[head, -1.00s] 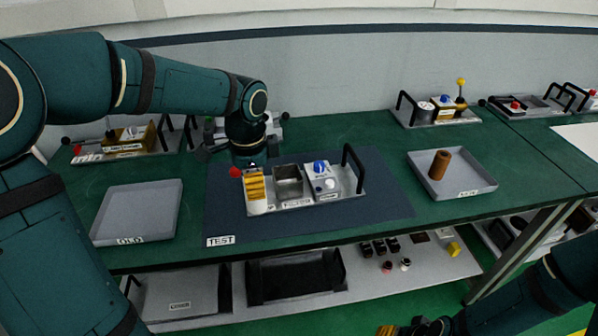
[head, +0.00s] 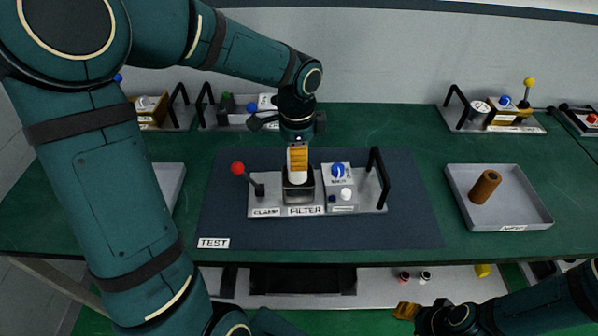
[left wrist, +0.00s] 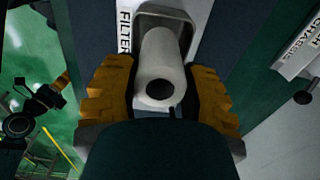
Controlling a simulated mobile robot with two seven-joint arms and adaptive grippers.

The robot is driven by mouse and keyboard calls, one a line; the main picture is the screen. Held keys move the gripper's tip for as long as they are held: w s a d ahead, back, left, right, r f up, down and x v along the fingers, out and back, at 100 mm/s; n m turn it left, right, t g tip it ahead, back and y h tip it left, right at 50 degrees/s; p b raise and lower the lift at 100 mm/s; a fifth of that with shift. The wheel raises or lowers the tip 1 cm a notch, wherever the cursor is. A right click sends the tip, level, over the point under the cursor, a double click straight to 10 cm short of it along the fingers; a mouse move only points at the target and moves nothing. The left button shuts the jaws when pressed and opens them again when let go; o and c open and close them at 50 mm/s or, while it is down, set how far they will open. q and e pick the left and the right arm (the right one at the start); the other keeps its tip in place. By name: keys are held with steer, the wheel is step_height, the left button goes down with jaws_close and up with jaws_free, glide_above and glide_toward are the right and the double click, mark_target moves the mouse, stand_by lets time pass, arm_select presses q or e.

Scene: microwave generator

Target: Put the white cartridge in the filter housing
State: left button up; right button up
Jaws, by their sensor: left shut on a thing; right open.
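The white cartridge (head: 297,175) is held upright by my left gripper (head: 298,162), whose yellow fingers are shut on its upper part. Its lower end is at the mouth of the grey square filter housing (head: 300,196) on the test fixture; I cannot tell how deep it reaches. In the left wrist view the cartridge (left wrist: 160,62) lies between the fingers of the left gripper (left wrist: 156,92), lined up with the open housing (left wrist: 180,17). My right gripper (head: 405,311) is open, low at the front and away from the fixture, partly hidden by its own arm.
The fixture has a red-knobbed clamp lever (head: 238,168) left of the housing, a blue-knobbed box (head: 338,171) and a black handle (head: 379,176) right. Other units stand along the back. The dark mat (head: 415,225) is clear around the fixture.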

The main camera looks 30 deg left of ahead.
arm_select(q)
steer(key=shift+w+f+b, duration=0.1)
steer(key=shift+f+b, duration=0.5)
steer(key=shift+f, duration=2)
steer(key=o, duration=1.1)
steer(key=shift+f, duration=0.15)
steer(key=shift+o, duration=0.2)
steer(key=shift+r, duration=0.45)
step_height(320, 180, up, 12)
steer(key=p, duration=0.2)
steer(key=shift+f+p, duration=0.25)
steer(key=shift+p, duration=0.1)
